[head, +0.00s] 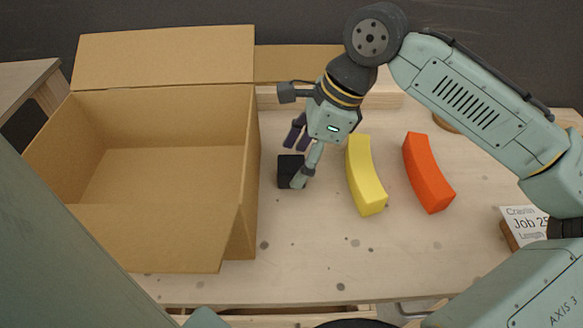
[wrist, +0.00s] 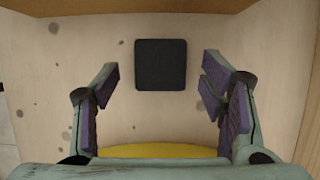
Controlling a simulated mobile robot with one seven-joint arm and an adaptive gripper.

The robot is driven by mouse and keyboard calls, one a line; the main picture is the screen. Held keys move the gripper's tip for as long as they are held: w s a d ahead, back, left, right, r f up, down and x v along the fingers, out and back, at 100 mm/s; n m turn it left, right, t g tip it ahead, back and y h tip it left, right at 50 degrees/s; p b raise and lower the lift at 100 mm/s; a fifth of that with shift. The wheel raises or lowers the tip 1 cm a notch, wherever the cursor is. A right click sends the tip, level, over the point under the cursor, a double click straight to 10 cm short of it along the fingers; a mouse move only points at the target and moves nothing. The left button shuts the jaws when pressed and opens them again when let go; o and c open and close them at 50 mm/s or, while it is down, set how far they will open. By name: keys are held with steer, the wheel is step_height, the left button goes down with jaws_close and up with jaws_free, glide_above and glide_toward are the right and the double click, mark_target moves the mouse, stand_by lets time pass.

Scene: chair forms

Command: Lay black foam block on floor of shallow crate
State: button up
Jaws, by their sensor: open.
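The black foam block (head: 286,168) lies flat on the pale wooden table, between the cardboard box and a yellow curved piece. My gripper (head: 297,163) is open and empty just above it, with one finger partly covering the block in the head view. In the wrist view the block (wrist: 160,64) shows as a dark square between the spread fingers (wrist: 160,74), apart from both. The open cardboard box (head: 250,178) stands left of the block, its flaps folded out and its visible floor empty. I cannot tell whether it is the task's crate; no other container shows clearly.
The yellow curved piece (head: 362,178) lies close to the right of my gripper, with an orange-red curved piece (head: 428,173) beyond it. A pale wooden rail (head: 382,98) runs behind. The table's front middle is clear.

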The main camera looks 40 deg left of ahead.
steer(key=shift+x, duration=1.05)
steer(key=c, duration=0.9)
